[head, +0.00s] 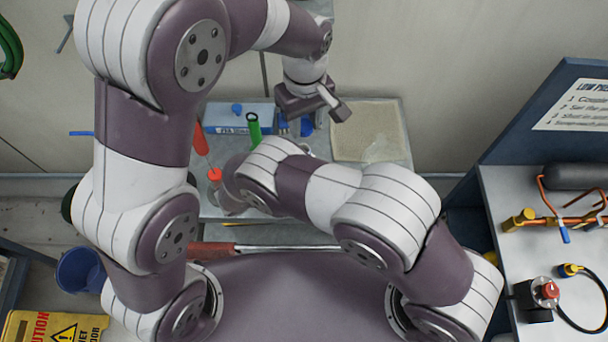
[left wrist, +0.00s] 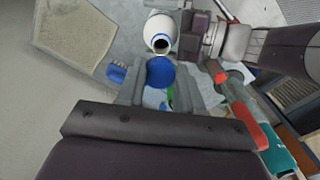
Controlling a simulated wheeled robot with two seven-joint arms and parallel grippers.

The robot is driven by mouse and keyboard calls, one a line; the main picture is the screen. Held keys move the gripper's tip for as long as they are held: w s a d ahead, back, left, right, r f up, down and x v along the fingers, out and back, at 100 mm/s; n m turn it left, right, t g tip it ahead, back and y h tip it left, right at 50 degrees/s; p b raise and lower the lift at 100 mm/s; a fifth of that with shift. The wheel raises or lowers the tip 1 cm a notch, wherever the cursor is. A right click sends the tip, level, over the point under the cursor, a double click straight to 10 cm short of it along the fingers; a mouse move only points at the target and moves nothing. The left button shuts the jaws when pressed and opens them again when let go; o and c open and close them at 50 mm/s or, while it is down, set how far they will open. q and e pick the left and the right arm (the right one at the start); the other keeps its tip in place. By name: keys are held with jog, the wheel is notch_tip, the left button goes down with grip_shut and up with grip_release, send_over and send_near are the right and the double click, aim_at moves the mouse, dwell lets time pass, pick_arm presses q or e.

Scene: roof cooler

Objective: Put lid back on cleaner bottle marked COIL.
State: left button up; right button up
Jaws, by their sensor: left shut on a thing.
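My left gripper (head: 310,112) is above the back of the bench in the head view. In the left wrist view, its fingers (left wrist: 160,92) are shut on a round blue lid (left wrist: 159,72). Just beyond the lid is a white bottle (left wrist: 158,27) with a blue ring and a dark open mouth. The lid looks apart from the mouth. No COIL marking is readable on it. My right gripper (left wrist: 200,34) is beside the bottle in the left wrist view; whether it grips the bottle is unclear. In the head view my right arm hides its fingers.
A beige tray (head: 370,130) lies on the bench, right of my left gripper. A blue-and-white box (head: 238,117), a green item (head: 254,130) and a red-capped bottle (head: 214,175) crowd the left. A side bench (head: 510,200) with hoses is at right.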

pick_arm(q)
jog(key=shift+s+a, duration=0.1)
jog(key=shift+a, duration=0.05)
pick_arm(e)
jog(key=shift+w+d+f, duration=0.1)
jog(key=shift+d, duration=0.05)
pick_arm(q)
jog(key=shift+r, duration=0.1)
pick_arm(e)
jog(key=c, duration=1.4)
pick_arm(q)
jog(key=shift+f, duration=2.55)
jog(key=shift+f, duration=0.85)
jog(key=shift+f, duration=0.55)
